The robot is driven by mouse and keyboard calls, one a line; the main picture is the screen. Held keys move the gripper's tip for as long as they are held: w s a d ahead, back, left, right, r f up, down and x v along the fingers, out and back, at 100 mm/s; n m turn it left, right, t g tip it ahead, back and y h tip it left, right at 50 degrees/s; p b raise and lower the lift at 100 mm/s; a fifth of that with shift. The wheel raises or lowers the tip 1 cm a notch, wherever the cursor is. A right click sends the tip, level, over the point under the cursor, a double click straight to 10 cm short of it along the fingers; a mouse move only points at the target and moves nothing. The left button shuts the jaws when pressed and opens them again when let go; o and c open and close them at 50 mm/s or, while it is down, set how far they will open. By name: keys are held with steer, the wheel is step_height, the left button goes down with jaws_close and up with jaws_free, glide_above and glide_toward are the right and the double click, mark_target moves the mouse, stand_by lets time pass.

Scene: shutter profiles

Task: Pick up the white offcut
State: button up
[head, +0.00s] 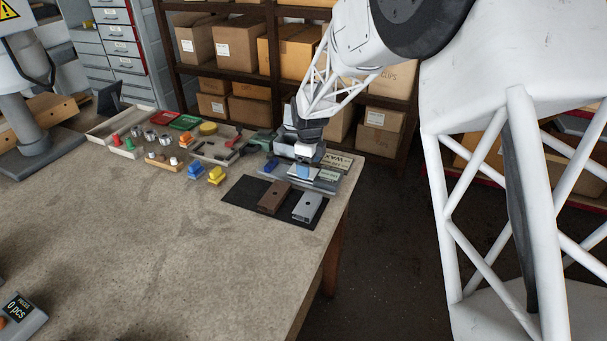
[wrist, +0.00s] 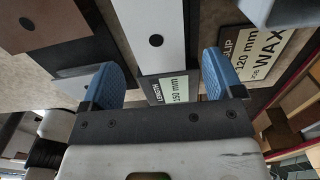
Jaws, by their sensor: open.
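The white offcut (wrist: 160,58) is a flat pale bar with a dark round hole, seen in the wrist view. In the wrist view my gripper (wrist: 161,80) is open, with one blue fingertip on each side of the offcut's near end and nothing clamped.
A brown profile (head: 274,196) and a grey profile (head: 307,207) lie on a dark mat (head: 240,193) close by. A "WAX" label (head: 337,161) stands to the right. Yellow (head: 216,175) and blue (head: 195,171) blocks sit left.

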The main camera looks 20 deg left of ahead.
steer(key=shift+f, duration=1.35)
steer(key=c, duration=1.1)
steer(key=shift+r, duration=0.15)
steer(key=shift+r, duration=0.5)
steer(key=shift+s+d+r, duration=0.1)
steer(key=shift+s+r, duration=0.05)
steer(key=shift+r, duration=0.45)
steer(key=shift+s+d+r, duration=0.1)
steer(key=shift+r, duration=0.5)
steer(key=s+d, duration=0.3)
steer(key=s, duration=0.1)
steer(key=s+d+r, duration=0.1)
steer(key=s+d, duration=0.1)
steer(key=s, duration=0.2)
steer(key=s+d, duration=0.3)
steer(key=s, duration=0.1)
steer(key=shift+s+d+r, duration=0.2)
steer(key=shift+s+d, duration=0.1)
steer(key=shift+d, duration=0.05)
